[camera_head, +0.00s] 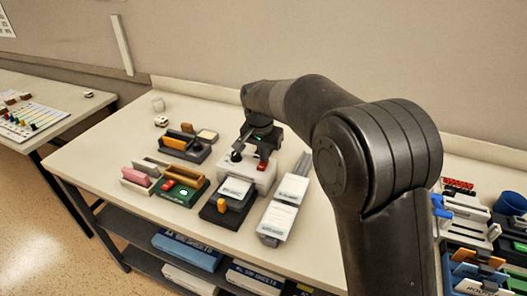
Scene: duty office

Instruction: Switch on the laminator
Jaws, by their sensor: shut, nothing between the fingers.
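A white machine (266,178), which looks like the laminator, stands in the middle of the bench. A small red part (262,167), perhaps its switch, sits on its top. My gripper (237,156) is shut and empty, pointing down close over the machine's back left part. I cannot tell whether its fingertips touch the machine. The gripper and wrist hide part of the machine's back. Whether the machine is on cannot be seen.
A black stand (209,213) with an orange knob is in front of the machine. White sheets in a tray (270,241) lie to its right. Stationery holders (181,198) stand to the left. My arm covers the bench's right middle. The bench (90,170) is clear at far left.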

